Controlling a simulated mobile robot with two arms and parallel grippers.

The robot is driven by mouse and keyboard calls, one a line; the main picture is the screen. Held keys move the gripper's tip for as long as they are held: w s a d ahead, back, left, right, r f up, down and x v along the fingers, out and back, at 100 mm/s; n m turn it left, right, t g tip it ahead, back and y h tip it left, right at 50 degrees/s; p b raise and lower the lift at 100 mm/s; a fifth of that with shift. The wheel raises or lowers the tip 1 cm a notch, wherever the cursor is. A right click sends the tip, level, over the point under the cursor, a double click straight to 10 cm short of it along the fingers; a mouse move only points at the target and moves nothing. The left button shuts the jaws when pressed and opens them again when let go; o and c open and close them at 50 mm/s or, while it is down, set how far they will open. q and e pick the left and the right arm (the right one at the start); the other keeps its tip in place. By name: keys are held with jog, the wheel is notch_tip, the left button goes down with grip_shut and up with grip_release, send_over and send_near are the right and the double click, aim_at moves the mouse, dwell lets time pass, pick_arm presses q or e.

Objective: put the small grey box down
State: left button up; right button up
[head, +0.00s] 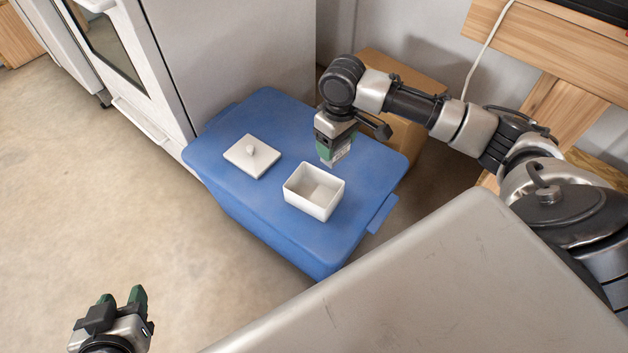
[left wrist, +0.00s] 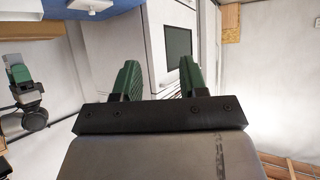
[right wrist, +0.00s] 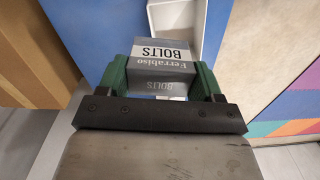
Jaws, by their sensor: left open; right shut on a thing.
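The small grey box (right wrist: 165,52), printed "BOLTS", is between the green fingers of my right gripper (right wrist: 161,76) in the right wrist view. In the head view my right gripper (head: 335,148) is above the blue bin, beyond the open white box; the small grey box (head: 342,155) is mostly hidden by the fingers there. I cannot tell whether it touches the blue lid. My left gripper (head: 121,297) is open and empty over the floor at lower left; its spread fingers also show in the left wrist view (left wrist: 158,75).
The blue bin (head: 222,128) has a flat lid. An open, empty-looking white box (head: 327,208) and a white lid with a knob (head: 243,160) rest on it. A cardboard box (head: 420,75) stands behind, a white cabinet (head: 240,50) at the back. The blue lid's front left is clear.

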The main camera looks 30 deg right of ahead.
jog(key=d+r+n+p, duration=0.1)
jog(key=d+p, duration=0.1)
jog(key=d, duration=0.2)
pick_arm(q)
jog(key=s+a+f+g+y, duration=0.2)
jog(key=s+a+f+g, duration=0.1)
jog(key=s+g, duration=0.45)
pick_arm(e)
jog(key=a+f, duration=0.1)
jog(key=w+a+f+b, duration=0.1)
jog(key=a+f, duration=0.1)
jog(key=a, duration=0.1)
jog(key=shift+w+a+f+b, duration=0.1)
jog(key=shift+w+f+b, duration=0.05)
jog(key=shift+w+b, duration=0.2)
pick_arm(q)
jog(key=w+d+r+t+h+b, duration=0.2)
jog(key=w+d+r+t+h, duration=0.15)
jog(key=w+r+t, duration=0.55)
notch_tip(320, 180, up, 6)
jog(key=w+d+t+h+b, duration=0.1)
jog(key=d+t+h+b, duration=0.1)
jog(key=t, duration=0.6)
jog(key=shift+f, duration=0.2)
pick_arm(e)
jog(key=w+a+f, duration=0.2)
jog(key=a+f, duration=0.4)
jog(key=f, duration=0.1)
jog(key=shift+w+f, duration=0.3)
